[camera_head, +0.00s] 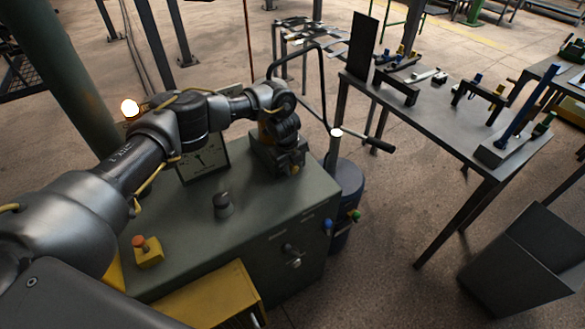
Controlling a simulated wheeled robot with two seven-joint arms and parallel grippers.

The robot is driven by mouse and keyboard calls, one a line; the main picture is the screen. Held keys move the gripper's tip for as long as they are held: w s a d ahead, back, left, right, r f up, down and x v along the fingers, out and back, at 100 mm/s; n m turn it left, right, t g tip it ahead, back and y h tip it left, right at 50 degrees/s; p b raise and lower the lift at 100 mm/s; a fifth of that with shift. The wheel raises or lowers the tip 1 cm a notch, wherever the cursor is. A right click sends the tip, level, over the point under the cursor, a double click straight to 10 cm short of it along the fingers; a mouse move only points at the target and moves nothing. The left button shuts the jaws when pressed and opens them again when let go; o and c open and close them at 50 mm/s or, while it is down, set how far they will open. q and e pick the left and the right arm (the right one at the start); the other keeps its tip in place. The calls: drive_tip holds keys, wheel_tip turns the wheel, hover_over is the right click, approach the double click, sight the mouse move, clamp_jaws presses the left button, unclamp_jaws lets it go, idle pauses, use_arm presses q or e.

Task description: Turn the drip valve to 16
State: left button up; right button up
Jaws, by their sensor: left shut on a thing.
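A green-grey machine cabinet (285,207) stands in front of me. My left arm reaches over it from the left. My left gripper (291,160) points down at a dark block (262,152) on the cabinet's back right corner. It is shut on a part there that looks like the drip valve, mostly hidden by the gripper. My right gripper is not in view.
A black knob (223,206) and an orange button on a yellow box (148,251) stand on the cabinet. A blue drum (346,180) and a curved black handle (322,80) are close to its right. A metal table (437,107) with fixtures stands further right.

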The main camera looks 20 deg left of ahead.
use_arm(q)
drive_tip(key=shift+f, duration=0.1)
idle(0.3)
drive_tip(key=o, duration=0.7)
wheel_tip(320, 180, up, 11)
drive_tip(key=s+a+b, duration=0.1)
drive_tip(key=shift+s+f+b, duration=0.2)
drive_tip(key=shift+s+b, duration=0.05)
drive_tip(key=shift+b, duration=0.15)
